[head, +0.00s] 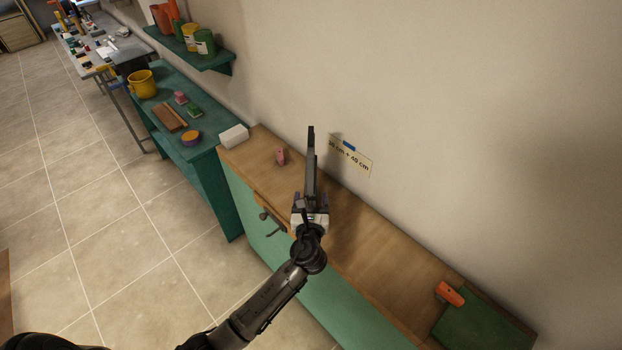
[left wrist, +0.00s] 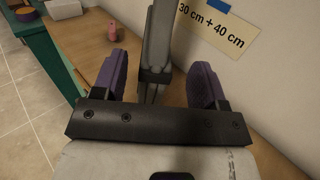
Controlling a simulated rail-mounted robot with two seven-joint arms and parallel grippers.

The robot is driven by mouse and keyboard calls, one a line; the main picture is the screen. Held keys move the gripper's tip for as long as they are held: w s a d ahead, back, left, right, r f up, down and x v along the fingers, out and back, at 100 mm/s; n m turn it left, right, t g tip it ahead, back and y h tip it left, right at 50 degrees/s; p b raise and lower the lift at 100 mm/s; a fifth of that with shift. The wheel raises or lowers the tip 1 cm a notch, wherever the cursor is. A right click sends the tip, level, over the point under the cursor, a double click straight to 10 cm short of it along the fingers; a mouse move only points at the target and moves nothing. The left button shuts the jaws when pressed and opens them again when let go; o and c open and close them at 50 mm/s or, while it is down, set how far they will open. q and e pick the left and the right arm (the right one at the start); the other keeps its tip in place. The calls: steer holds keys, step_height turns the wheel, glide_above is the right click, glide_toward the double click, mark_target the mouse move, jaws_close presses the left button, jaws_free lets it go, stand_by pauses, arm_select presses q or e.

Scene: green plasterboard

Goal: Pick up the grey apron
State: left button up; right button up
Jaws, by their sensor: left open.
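A long, narrow grey thing with a dark end (head: 311,155) stands out beyond my left gripper (head: 311,197) in the head view. It may be the grey apron, seen edge-on; I cannot tell for sure. In the left wrist view a grey strip (left wrist: 159,35) with a dark band rises between the two purple fingers. My left gripper is open, with a finger on each side of the strip and gaps on both sides. Whether the strip lies inside the jaws or beyond them is unclear. My right gripper is not in view.
Below is a wooden-topped green cabinet (head: 375,265) against the wall. It bears a pink object (head: 281,156), a white block (head: 234,136) and an orange object (head: 450,294). A wall label (head: 350,157) is right of my gripper. A teal bench (head: 215,190) stands left.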

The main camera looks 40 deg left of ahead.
mark_target(314, 175)
arm_select(q)
steer(key=shift+x, duration=2.7)
steer(key=shift+s+a, duration=0.1)
steer(key=shift+a, duration=0.05)
steer(key=shift+c, duration=0.5)
jaws_close()
steer(key=shift+r, duration=0.35)
steer(key=r, duration=0.2)
steer(key=d+r+p, duration=0.1)
steer(key=r, duration=0.1)
steer(key=w+d+r, duration=0.1)
steer(key=d+r, duration=0.5)
steer(key=d, duration=0.4)
steer(key=shift+w+d+r, duration=0.15)
steer(key=shift+w+d, duration=0.1)
steer(key=shift+d, duration=0.05)
